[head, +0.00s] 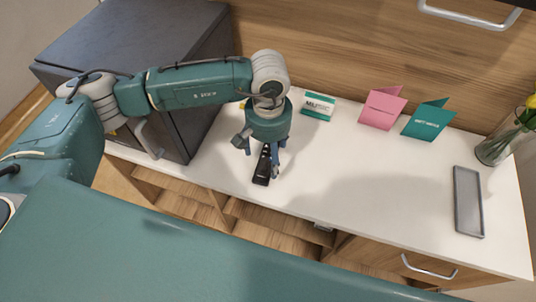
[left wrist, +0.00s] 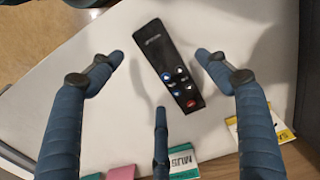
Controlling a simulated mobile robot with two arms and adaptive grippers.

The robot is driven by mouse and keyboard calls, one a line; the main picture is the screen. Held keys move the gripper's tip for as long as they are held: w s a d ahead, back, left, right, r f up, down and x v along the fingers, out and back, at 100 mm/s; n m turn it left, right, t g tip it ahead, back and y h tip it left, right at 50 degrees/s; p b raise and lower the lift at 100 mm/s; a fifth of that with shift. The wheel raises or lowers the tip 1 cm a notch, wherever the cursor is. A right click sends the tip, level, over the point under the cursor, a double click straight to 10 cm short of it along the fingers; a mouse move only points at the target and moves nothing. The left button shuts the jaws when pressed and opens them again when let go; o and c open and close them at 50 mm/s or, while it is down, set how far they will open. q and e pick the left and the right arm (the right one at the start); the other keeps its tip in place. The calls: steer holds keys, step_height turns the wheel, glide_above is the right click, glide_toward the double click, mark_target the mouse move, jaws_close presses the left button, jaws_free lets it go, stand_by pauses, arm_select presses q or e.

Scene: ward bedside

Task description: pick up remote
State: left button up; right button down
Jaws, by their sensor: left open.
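The black remote (head: 263,165) lies flat on the white counter, below my left gripper in the head view. In the left wrist view the remote (left wrist: 167,65) shows its coloured buttons, including a red one at its lower end. My left gripper (head: 259,148) points down over the remote, with its fingers spread around it. In the left wrist view the open left gripper (left wrist: 160,75) has one finger to each side of the remote and a third below it. The fingers look apart from the remote. The right gripper is not in view.
On the white counter (head: 330,200) stand a teal-and-white box (head: 318,106), a pink card (head: 382,108) and a teal card (head: 429,119). A grey tray (head: 468,202) and a glass vase (head: 494,150) are at the right. A dark cabinet (head: 130,40) stands at the left.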

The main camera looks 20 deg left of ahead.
mark_target(269, 164)
arm_select(q)
step_height(269, 164, down, 4)
steer(key=shift+w+r+p, duration=0.15)
steer(key=shift+p, duration=0.6)
steer(key=shift+w+f, duration=0.1)
steer(key=shift+f, duration=0.45)
steer(key=c, duration=1.3)
steer(key=shift+r, duration=0.1)
